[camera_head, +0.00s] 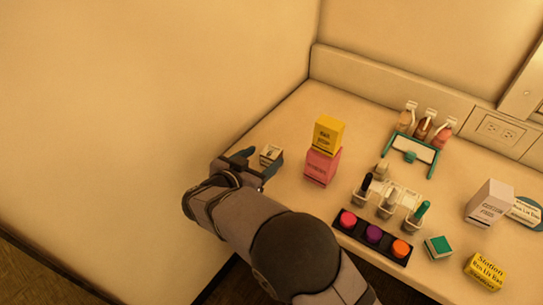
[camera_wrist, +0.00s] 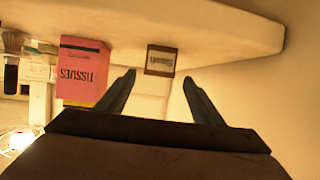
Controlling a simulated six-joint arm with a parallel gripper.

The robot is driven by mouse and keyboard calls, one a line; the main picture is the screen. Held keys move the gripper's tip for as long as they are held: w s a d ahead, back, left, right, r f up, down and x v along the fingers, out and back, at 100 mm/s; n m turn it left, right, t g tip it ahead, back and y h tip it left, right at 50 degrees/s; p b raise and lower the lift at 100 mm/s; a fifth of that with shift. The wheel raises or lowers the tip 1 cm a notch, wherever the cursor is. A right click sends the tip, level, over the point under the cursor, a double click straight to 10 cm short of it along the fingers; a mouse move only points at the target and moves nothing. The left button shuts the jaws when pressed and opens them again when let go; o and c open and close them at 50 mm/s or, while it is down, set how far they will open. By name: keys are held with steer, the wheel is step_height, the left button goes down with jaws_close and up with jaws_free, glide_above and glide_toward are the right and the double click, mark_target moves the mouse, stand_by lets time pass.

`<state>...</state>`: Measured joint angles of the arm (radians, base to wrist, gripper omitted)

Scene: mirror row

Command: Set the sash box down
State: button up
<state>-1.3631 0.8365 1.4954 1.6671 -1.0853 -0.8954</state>
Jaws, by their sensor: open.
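A small box with a pale label and dark edging (camera_head: 270,154) is at the left end of the counter, close to my gripper (camera_head: 256,164); its print is too small to read, so I cannot tell for sure that it is the sash box. In the wrist view the small box (camera_wrist: 161,60) shows brown-framed, just beyond and between the two spread fingertips. My gripper (camera_wrist: 158,82) is open with nothing between its fingers. The box appears to rest on the counter (camera_head: 290,118), apart from the fingers.
A pink tissues box (camera_head: 322,167) with a yellow box (camera_head: 328,134) on top stands right of my gripper; the pink box also shows in the wrist view (camera_wrist: 80,72). A wall closes the left side.

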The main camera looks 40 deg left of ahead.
mark_target(271, 151)
steer(key=shift+x, duration=2.65)
steer(key=shift+d+r, duration=0.1)
steer(key=shift+r, duration=0.05)
steer(key=shift+c, duration=0.6)
steer(key=c, duration=1.1)
steer(key=shift+r, duration=0.15)
steer(key=shift+c, duration=0.2)
step_height(271, 151, up, 10)
steer(key=shift+f+p, duration=0.1)
steer(key=shift+p, duration=0.4)
